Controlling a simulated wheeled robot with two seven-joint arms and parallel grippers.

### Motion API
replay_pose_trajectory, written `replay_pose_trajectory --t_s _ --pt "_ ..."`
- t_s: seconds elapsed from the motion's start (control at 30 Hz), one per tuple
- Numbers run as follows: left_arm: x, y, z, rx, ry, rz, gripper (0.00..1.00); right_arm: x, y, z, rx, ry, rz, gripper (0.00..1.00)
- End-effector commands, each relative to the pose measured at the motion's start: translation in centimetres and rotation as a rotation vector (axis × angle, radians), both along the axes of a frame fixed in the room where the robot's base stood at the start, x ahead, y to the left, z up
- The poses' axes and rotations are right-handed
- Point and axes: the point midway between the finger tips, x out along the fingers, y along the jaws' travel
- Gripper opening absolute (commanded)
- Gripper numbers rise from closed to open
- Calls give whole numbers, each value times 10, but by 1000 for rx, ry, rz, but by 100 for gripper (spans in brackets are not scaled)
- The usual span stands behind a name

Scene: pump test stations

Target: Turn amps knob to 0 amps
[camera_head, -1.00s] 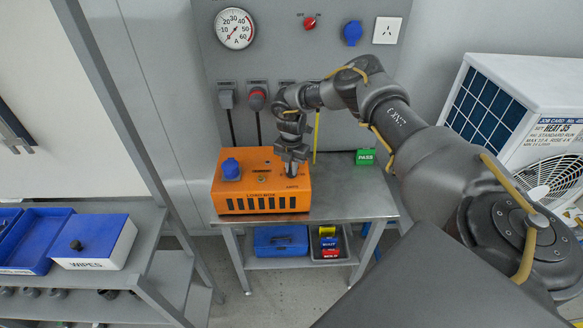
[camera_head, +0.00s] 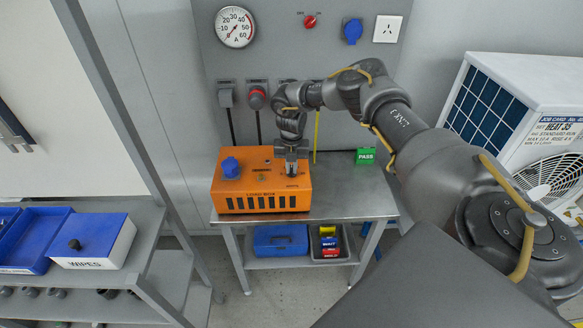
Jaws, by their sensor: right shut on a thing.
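The orange load box (camera_head: 262,186) sits on the grey metal bench, with a blue socket (camera_head: 230,168) on its top left. My right gripper (camera_head: 291,173) points down over the top right of the box. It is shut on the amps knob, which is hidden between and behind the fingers. The box's small amps label shows just in front of the fingers. A round white ammeter (camera_head: 235,27), marked up to 60 A, hangs on the grey panel behind; its needle is too fine to read surely. My left gripper is out of view.
A green PASS block (camera_head: 365,156) stands on the bench right of the box, with bare bench (camera_head: 345,200) in front of it. Plugs on cables and a red switch (camera_head: 309,21) are on the panel. A white unit (camera_head: 520,110) stands at right.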

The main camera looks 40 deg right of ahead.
Motion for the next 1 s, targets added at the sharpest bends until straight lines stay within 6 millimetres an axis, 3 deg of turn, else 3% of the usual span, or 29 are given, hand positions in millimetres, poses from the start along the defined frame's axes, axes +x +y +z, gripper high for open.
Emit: replay_pose_trajectory --t_s 1.0 --pt "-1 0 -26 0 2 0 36 1 -1 -1 -2 -2 962 0"
